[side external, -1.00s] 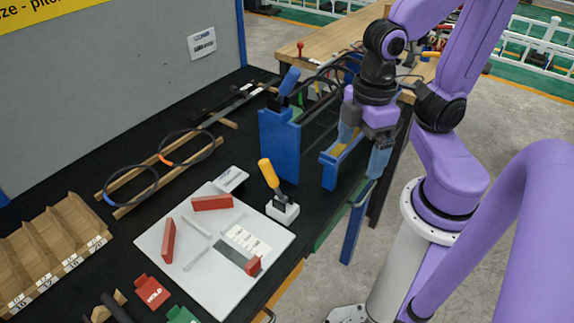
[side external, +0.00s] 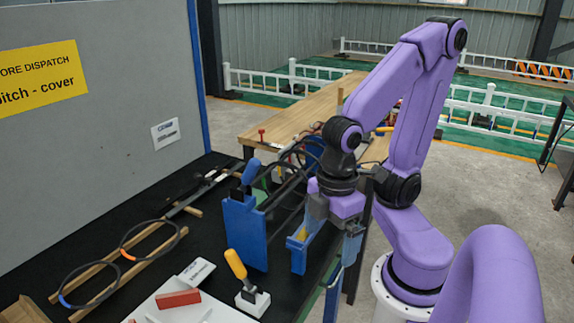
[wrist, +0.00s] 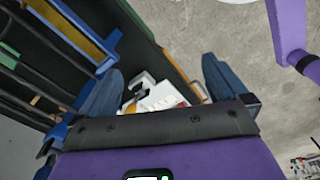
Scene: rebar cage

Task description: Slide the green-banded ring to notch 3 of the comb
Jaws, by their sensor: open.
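My gripper (side external: 333,243) is open and empty, beside a blue bracket with a yellow inner face (side external: 300,245) at the bench's front edge. In the wrist view my gripper's fingers (wrist: 162,65) are spread wide, with that bracket (wrist: 85,30) to their left. Dark bars and loops of the cage (side external: 288,185) run behind the brackets. A small green patch (side external: 261,196) shows behind the tall blue bracket (side external: 244,235); I cannot tell whether it is the ring's band. No comb notches can be made out.
An orange-banded ring (side external: 121,246) and a blue-banded ring (side external: 62,291) lie on wooden rails at left. A yellow-handled tool (side external: 236,264) stands upright near a white board (side external: 150,309). A wooden table (side external: 300,110) is behind. Open floor lies right of the bench.

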